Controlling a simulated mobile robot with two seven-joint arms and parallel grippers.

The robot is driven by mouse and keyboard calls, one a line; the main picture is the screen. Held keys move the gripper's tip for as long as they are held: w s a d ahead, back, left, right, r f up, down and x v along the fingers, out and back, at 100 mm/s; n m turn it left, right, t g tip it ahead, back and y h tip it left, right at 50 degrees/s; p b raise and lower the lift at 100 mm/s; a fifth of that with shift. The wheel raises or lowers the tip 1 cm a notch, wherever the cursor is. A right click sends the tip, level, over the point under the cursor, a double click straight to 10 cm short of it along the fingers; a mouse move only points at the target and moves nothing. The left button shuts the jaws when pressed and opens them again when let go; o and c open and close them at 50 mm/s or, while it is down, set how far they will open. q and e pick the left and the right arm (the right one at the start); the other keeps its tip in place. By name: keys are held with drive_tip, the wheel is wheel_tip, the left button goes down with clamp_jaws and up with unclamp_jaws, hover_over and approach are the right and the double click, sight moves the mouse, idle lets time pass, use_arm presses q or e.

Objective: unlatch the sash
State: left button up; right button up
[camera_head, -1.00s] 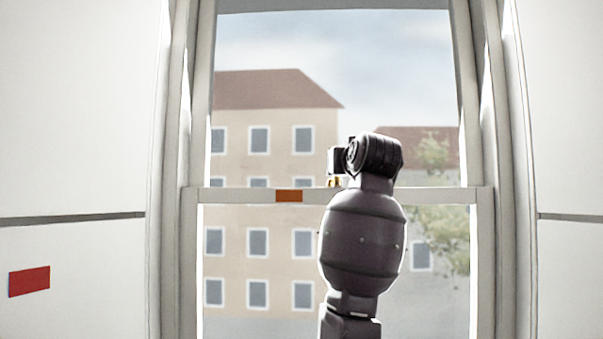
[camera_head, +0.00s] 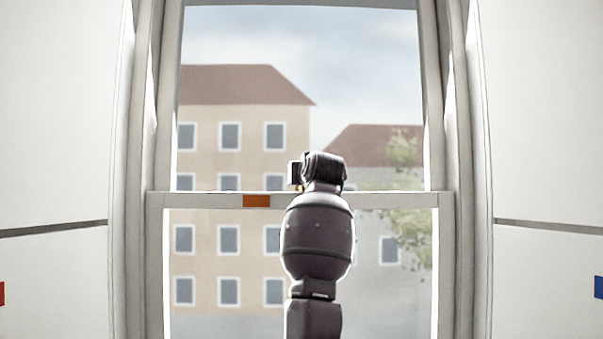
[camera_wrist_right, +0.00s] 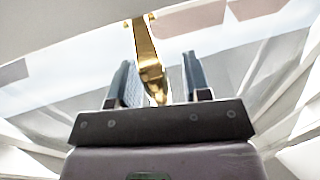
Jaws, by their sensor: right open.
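The window sash (camera_head: 380,200) is a white frame with a meeting rail across the middle of the head view. In the right wrist view a brass latch (camera_wrist_right: 148,60) hangs from the pale rail. My right gripper (camera_wrist_right: 158,75) is open, with one dark finger on each side of the latch and visible gaps between. Its lower end reaches down near the gripper's palm; I cannot tell if it touches. In the head view my right arm stands in front of the rail and hides most of the latch and the gripper. My left gripper is not in view.
An orange patch (camera_head: 257,201) sits on the rail, left of my arm. White side walls (camera_head: 50,150) flank the window. A blue patch (camera_head: 598,288) is on the right wall. Buildings show beyond the glass. The space either side of my arm looks clear.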

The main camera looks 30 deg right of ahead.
drive_tip(key=shift+w, duration=0.1)
drive_tip(key=shift+c, duration=0.2)
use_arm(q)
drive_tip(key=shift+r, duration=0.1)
use_arm(e)
clamp_jaws()
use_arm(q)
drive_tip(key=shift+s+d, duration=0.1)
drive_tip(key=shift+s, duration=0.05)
